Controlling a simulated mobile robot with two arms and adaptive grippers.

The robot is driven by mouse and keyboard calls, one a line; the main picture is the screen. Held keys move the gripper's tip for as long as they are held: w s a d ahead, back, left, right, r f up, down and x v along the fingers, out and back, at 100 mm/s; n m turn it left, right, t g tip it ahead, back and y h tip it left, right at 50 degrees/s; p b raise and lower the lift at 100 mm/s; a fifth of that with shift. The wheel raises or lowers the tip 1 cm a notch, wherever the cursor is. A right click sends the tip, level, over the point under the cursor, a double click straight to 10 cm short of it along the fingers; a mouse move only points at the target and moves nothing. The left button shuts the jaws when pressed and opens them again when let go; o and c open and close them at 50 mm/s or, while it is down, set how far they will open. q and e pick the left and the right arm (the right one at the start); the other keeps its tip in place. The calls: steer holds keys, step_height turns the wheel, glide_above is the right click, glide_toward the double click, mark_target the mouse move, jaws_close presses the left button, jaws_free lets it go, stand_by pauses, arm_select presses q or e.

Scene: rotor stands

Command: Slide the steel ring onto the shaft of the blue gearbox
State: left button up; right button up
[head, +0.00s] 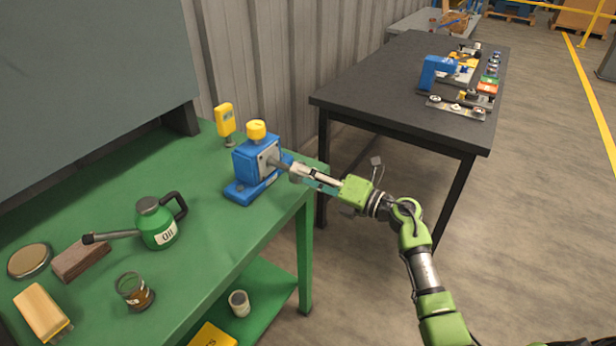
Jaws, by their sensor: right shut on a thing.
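The blue gearbox (246,160) stands upright on the green bench near its right edge, with a yellow cap on top. Its grey shaft (277,162) points right, toward my right gripper. My right gripper (300,172) is shut on the steel ring (296,171), a small grey shape at the fingertips by the shaft's outer end. The fingers hide much of the ring, and I cannot tell whether it is around the shaft or just in front of it. My left gripper is not in view.
The green bench (205,190) also holds an oil can (158,226), a glass jar (134,291), a brush (42,312), a brown block (82,258) and a round tin (29,261). A yellow device (225,120) stands behind the gearbox. A black table (390,90) stands beyond.

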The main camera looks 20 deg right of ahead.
mark_target(281, 163)
steer(key=shift+w+a, duration=0.15)
stand_by(0.5)
steer(key=shift+w+a, duration=0.2)
steer(key=shift+w, duration=0.05)
steer(key=shift+w+a+r, duration=0.1)
steer(key=shift+w, duration=0.1)
stand_by(0.5)
steer(key=shift+w+a, duration=0.25)
stand_by(0.3)
steer(key=shift+w+a, duration=0.1)
steer(key=shift+w, duration=0.05)
steer(key=shift+b+x, duration=0.35)
steer(key=shift+x, duration=0.95)
steer(key=shift+w+a, duration=0.15)
stand_by(0.3)
steer(key=shift+x, duration=0.85)
